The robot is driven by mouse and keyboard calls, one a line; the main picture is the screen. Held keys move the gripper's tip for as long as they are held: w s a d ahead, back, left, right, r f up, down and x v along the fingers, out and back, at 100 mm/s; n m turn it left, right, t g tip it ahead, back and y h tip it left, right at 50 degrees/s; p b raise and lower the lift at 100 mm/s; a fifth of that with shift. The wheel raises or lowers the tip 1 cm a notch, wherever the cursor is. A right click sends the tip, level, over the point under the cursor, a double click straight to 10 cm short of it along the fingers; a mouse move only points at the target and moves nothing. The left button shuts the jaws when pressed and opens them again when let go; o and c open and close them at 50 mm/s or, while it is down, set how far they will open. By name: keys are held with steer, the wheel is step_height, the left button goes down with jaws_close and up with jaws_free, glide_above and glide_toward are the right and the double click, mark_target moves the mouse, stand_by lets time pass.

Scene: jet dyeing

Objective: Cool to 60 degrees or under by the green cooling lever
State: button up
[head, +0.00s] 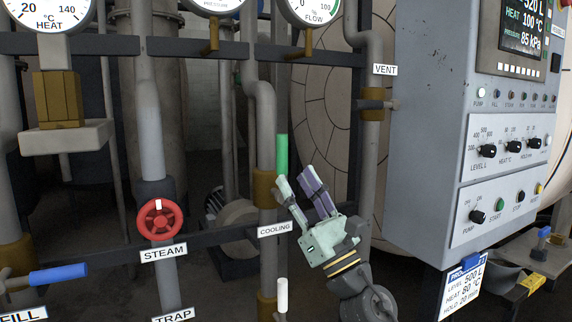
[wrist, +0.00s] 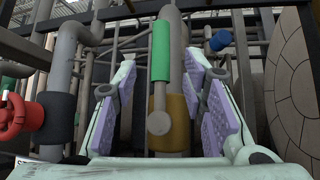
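The green cooling lever (head: 282,154) stands upright on its brass valve above the white COOLING label (head: 275,230). My gripper (head: 295,177) is just right of and below the lever's handle in the head view, its fingers pointing up. In the wrist view, my gripper (wrist: 160,62) is open. The green lever (wrist: 162,50) shows between its fingers with a gap on both sides; its grey round pivot is below, in front of the brass valve (wrist: 170,122). Whether any finger touches the lever cannot be told. The panel display (head: 524,27) reads HEAT 100 °C and 85 kPa.
A red STEAM handwheel (head: 160,219) is left of the cooling pipe, with a blue FILL lever (head: 58,274) farther left. The VENT valve (head: 372,105) and the control cabinet (head: 425,130) are to the right. Dark horizontal rails cross the pipes.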

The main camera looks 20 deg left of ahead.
steer(key=v, duration=0.4)
steer(key=shift+s+d+f, duration=0.15)
steer(key=shift+f, duration=0.1)
